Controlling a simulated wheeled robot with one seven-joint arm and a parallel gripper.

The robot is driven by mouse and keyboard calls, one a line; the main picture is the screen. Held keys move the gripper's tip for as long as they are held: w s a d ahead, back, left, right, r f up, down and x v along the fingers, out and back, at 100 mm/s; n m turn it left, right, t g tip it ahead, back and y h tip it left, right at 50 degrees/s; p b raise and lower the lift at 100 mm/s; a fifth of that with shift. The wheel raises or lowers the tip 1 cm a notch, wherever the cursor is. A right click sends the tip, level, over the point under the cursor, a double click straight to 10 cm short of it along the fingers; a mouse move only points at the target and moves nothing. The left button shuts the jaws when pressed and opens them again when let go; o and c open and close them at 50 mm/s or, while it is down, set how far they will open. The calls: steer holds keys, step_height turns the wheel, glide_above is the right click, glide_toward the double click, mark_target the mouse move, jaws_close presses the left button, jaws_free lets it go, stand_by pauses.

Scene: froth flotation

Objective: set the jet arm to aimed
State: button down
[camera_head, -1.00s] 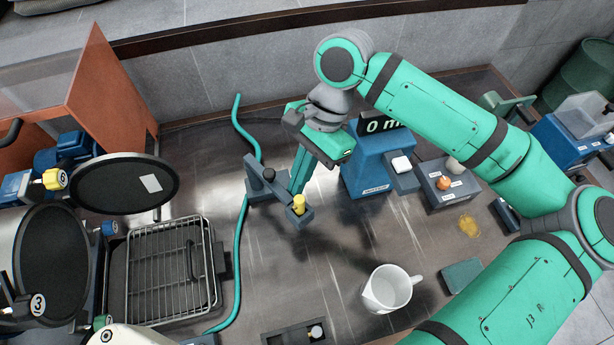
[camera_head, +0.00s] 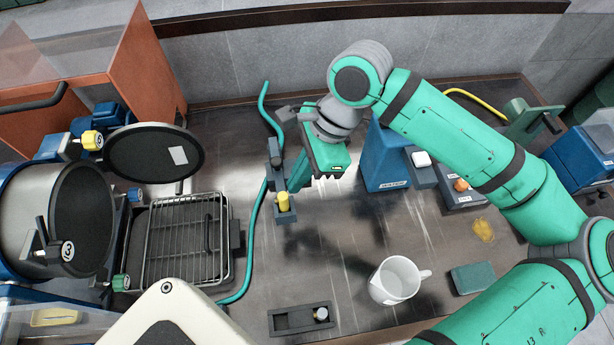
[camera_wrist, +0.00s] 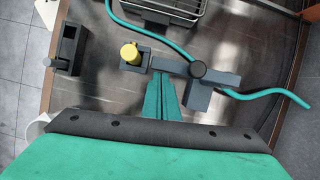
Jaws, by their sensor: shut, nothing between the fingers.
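The jet arm (camera_head: 275,172) is a grey-blue bar with a black knob and a yellow end piece (camera_head: 283,201). It stands over the metal bench beside a teal hose. In the wrist view the bar (camera_wrist: 225,77) lies across the picture, with the yellow piece (camera_wrist: 130,53) at left and the black knob (camera_wrist: 198,69) at right. My gripper (camera_wrist: 165,76) is shut and empty. Its fingertips are at the bar's side, between the yellow piece and the knob, and seem to touch it. In the head view my gripper (camera_head: 294,186) is right of the bar.
The teal hose (camera_head: 253,215) runs behind and left of the jet arm. A wire rack (camera_head: 180,250) is to the left. A blue unit (camera_head: 385,160) stands to the right. A white mug (camera_head: 395,280) and a dark tray (camera_head: 300,318) are at the front. The middle bench is clear.

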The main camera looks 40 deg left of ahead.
steer(key=shift+s, duration=0.25)
steer(key=shift+s+a, duration=0.15)
stand_by(0.5)
steer(key=w+d+r, duration=0.5)
steer(key=r, duration=0.4)
steer(key=shift+w+d+r, duration=0.15)
steer(key=shift+w, duration=0.2)
